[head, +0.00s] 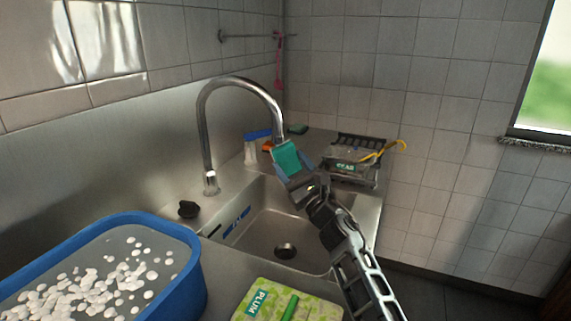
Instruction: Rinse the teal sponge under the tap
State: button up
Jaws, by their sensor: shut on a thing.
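The teal sponge (287,157) is in my gripper (292,172), which is shut on it. My gripper holds it above the sink basin (262,219), right by the mouth of the tap (279,128). I cannot tell whether the sponge touches the spout, and no water stream is visible. The tap is a tall chrome gooseneck rising from the counter left of the basin. A dark knob (188,209) stands near its base. My arm reaches in from the lower right and hides part of the basin's right side.
A blue tub (190,262) with white pieces in it stands at the front left. A green patterned cloth or board (262,292) lies in front of the basin. A dish rack (352,168) stands at the back right. A blue-capped container (252,150) stands behind the basin.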

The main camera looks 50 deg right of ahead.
aim_at(297, 167)
jog(key=shift+d+f, duration=0.15)
jog(key=shift+f, duration=0.8)
jog(key=shift+s+a+b, duration=0.1)
jog(key=shift+a+b, duration=0.25)
jog(key=shift+d, duration=0.4)
jog(key=shift+s+d+f, duration=0.15)
jog(key=shift+s+d, duration=0.5)
jog(key=shift+s, duration=0.25)
jog(key=shift+s+r+p, duration=0.2)
jog(key=shift+s+p, duration=0.05)
jog(key=shift+s, duration=0.7)
jog(key=shift+s+r+p, duration=0.15)
jog(key=shift+s+p, duration=0.15)
jog(key=shift+s, duration=0.6)
jog(key=shift+s+r+p, duration=0.2)
jog(key=shift+s+p, duration=0.05)
jog(key=shift+s, duration=0.7)
jog(key=shift+d+r, duration=0.1)
jog(key=s+r+p, duration=0.3)
jog(key=s, duration=0.2)
jog(key=shift+d+r, duration=0.3)
jog(key=shift+r, duration=0.1)
